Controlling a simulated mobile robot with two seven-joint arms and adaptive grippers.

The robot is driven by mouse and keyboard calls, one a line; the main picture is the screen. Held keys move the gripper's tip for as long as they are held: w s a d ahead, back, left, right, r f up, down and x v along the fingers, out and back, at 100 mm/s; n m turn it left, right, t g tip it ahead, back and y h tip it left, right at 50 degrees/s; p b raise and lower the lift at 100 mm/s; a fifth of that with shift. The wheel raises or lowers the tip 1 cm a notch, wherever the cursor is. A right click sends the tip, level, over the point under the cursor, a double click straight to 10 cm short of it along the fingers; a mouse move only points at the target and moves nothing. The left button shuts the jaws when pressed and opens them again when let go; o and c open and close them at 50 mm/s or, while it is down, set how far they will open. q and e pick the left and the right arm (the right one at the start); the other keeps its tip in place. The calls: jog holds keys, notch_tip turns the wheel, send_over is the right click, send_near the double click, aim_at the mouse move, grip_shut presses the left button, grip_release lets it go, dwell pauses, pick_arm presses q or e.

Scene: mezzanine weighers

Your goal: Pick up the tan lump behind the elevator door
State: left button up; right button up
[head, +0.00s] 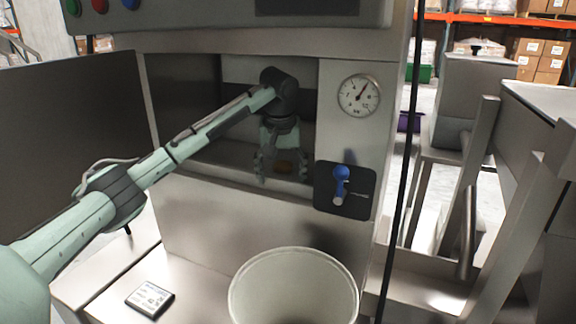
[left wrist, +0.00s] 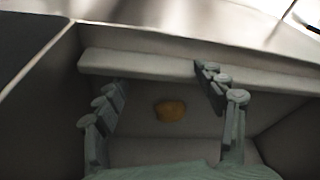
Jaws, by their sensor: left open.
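The tan lump (left wrist: 170,111) lies on the floor of a recess in the grey machine, and shows orange-brown in the left wrist view. In the head view the lump (head: 284,167) is a small brown patch between the fingers. My left gripper (head: 282,178) reaches into the recess, fingers pointing down, open and empty. In the left wrist view its fingers (left wrist: 165,105) stand apart on either side of the lump, without visible contact. The elevator door (head: 88,105) seems to be the dark panel swung out at the left of the opening. My right gripper is not in view.
The recess has a raised front lip (left wrist: 180,68) and close side walls. A gauge (head: 359,95) and a blue-handled valve (head: 341,180) sit right of the opening. A white bucket (head: 262,262) and a small display (head: 149,299) stand in front, below.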

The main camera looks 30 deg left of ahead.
aim_at(283, 164)
pick_arm(q)
jog(key=w, duration=0.1)
jog(key=w+a, duration=0.2)
jog(key=w, duration=0.2)
jog(key=w+a+p, duration=0.1)
jog(key=w, duration=0.2)
jog(key=shift+a+f, duration=0.3)
jog(key=shift+a, duration=0.1)
jog(key=shift+w+f, duration=0.15)
jog(key=shift+f, duration=0.15)
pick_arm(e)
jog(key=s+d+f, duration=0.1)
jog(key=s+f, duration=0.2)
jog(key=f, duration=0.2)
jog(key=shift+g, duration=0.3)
pick_arm(q)
jog(key=shift+c, duration=0.2)
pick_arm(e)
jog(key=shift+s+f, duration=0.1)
pick_arm(q)
jog(key=c, duration=1)
